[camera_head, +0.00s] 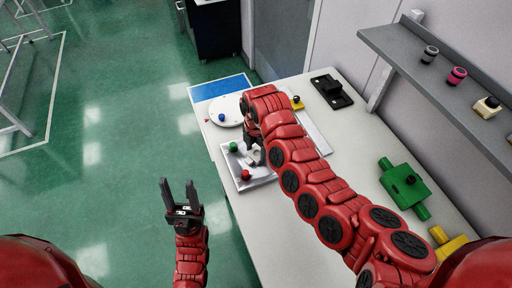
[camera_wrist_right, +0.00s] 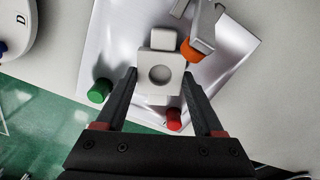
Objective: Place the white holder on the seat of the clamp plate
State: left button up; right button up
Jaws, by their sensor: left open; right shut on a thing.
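The white holder (camera_wrist_right: 146,88), a pale block with a round hole, is between the fingertips of my right gripper (camera_wrist_right: 158,80) in the right wrist view. A smaller pale block (camera_wrist_right: 163,38) adjoins it; I cannot tell if it is part of the holder. Below is the silver clamp plate (camera_wrist_right: 106,45) with a green knob (camera_wrist_right: 99,91), a red knob (camera_wrist_right: 173,121) and an orange piece (camera_wrist_right: 189,50) at a grey bracket. I cannot tell whether the holder touches the plate. In the head view, the plate (camera_head: 262,181) is partly hidden by my right arm. My left gripper (camera_head: 180,190) is open and empty above the floor.
A white disc (camera_head: 229,105) with a blue knob lies beyond the plate. A black fixture (camera_head: 331,91), a green part (camera_head: 404,184) and a yellow part (camera_head: 446,244) are on the white table (camera_head: 240,220). A grey shelf (camera_head: 440,80) overhangs the right side.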

aim_at(256, 154)
jog(key=shift+f, duration=0.1)
jog(key=shift+f, duration=0.1)
jog(key=o, duration=1.4)
jog(key=shift+w+r+b, duration=0.1)
jog(key=shift+r+b, duration=0.25)
jog(key=shift+r, duration=0.05)
notch_tip(256, 154, up, 6)
jog(key=shift+f+b, duration=0.25)
jog(key=shift+b, duration=0.95)
jog(key=shift+a+r, duration=0.1)
jog(key=shift+r, duration=2.85)
